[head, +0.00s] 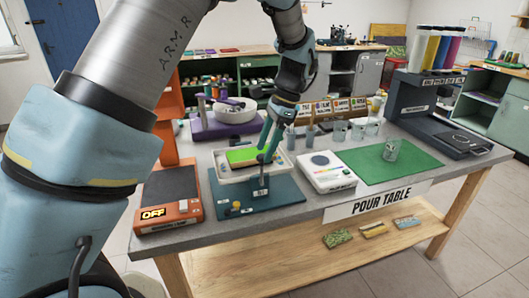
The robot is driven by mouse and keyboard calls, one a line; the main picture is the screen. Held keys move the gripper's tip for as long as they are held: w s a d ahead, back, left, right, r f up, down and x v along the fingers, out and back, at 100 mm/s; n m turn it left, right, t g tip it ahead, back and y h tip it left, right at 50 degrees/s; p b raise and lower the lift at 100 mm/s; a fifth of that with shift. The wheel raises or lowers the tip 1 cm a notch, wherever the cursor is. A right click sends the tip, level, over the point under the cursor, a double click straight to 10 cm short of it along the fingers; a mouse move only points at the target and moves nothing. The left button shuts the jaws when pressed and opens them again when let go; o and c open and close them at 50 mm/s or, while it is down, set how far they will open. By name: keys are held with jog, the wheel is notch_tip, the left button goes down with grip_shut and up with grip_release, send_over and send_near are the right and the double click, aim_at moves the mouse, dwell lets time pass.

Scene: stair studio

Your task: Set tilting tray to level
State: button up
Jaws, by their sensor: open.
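The tilting tray (222,177) is a shallow white tray with a bright green panel (243,154) in it, above a dark teal base plate (285,194) on the pour table. I cannot tell clearly whether it is level or tilted. A small dark post with a label (260,188) stands at the tray's front side. A small yellow knob (236,205) sits at the base plate's front left. My gripper (266,153) is open and points down over the tray's right part, just above the post. Its fingers hide part of the tray, and contact cannot be made out.
An orange hot plate reading OFF (170,200) stands at left. A white scale (320,172) is close on the right, beside a green mat (420,165) with a glass cup (391,150). Several cups and bottles line the back. A purple spinner (210,127) stands behind.

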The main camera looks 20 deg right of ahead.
jog(key=b+v, duration=0.2)
jog(key=v, duration=0.7)
jog(key=shift+r, duration=0.1)
jog(key=w+a+f+n+h, duration=0.15)
jog(key=a+n, duration=0.25)
jog(key=a, duration=0.5)
jog(key=w+a+f+n+h, duration=0.1)
jog(key=w+a+f+n, duration=0.25)
jog(key=a, duration=0.65)
jog(key=s+a+f+n, duration=0.1)
jog(key=s+a+n, duration=0.1)
jog(key=a, duration=0.4)
jog(key=s+a+f+n+h, duration=0.1)
jog(key=s+a+f+n, duration=0.1)
jog(key=a+n, duration=0.3)
jog(key=s+a+f+n+t, duration=0.1)
jog(key=s+a+n, duration=0.3)
jog(key=a, duration=0.2)
jog(key=shift+s+a+f+h, duration=0.2)
jog(key=shift+s+a+h, duration=0.05)
jog(key=shift+a+h, duration=0.15)
